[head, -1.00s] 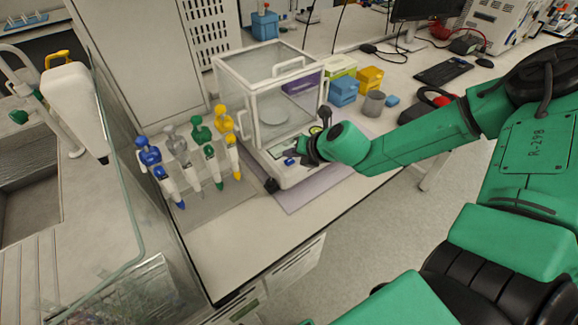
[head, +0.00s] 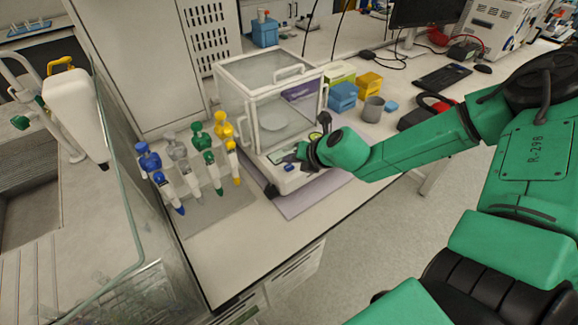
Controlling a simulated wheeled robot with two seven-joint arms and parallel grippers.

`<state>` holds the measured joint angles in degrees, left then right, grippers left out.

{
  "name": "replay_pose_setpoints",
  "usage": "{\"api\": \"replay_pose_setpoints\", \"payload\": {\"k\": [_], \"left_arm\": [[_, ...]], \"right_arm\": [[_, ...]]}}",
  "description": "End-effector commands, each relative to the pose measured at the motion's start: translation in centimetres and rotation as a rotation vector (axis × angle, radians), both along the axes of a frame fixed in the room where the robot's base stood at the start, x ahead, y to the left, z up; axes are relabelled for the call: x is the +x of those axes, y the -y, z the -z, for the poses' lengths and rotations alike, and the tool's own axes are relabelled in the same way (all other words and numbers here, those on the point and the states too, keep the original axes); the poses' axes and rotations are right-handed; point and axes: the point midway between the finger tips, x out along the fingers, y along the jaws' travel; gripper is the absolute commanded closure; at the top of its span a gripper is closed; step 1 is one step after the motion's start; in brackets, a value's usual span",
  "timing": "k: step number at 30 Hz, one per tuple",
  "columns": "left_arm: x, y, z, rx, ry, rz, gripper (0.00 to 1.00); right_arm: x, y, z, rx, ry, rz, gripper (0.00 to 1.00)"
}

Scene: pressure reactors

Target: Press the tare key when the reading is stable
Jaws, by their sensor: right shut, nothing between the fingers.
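The analytical balance (head: 268,100) stands on the bench with a glass draft shield around its round pan (head: 276,122). Its front panel carries a display (head: 283,155), partly covered by my right gripper, and a blue key (head: 289,168) at the near edge. I cannot read the display, and I cannot tell which key is the tare key. My right gripper (head: 297,155) is shut and empty, with its dark fingertips over the front panel beside the display. I cannot tell whether it touches the panel. My left gripper is not in view.
A rack of several pipettes (head: 195,165) stands left of the balance. A purple mat (head: 312,192) lies under it. Blue boxes (head: 343,96), a yellow box (head: 369,82) and a grey cup (head: 373,108) stand to its right. The bench in front is clear.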

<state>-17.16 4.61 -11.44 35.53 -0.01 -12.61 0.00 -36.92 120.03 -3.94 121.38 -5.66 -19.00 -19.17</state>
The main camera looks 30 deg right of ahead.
Motion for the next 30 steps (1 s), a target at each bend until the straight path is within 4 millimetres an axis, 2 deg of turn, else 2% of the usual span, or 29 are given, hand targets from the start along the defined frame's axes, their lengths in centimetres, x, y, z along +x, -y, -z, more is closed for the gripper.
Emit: {"api": "replay_pose_setpoints", "payload": {"k": [24, 30], "left_arm": [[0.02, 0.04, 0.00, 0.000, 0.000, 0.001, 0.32], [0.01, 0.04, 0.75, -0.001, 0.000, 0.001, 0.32]], "right_arm": [[0.00, 0.00, 0.00, 0.000, 0.000, 0.000, 1.00], [-0.01, -0.01, 0.64, 0.000, 0.000, 0.000, 1.00]]}}
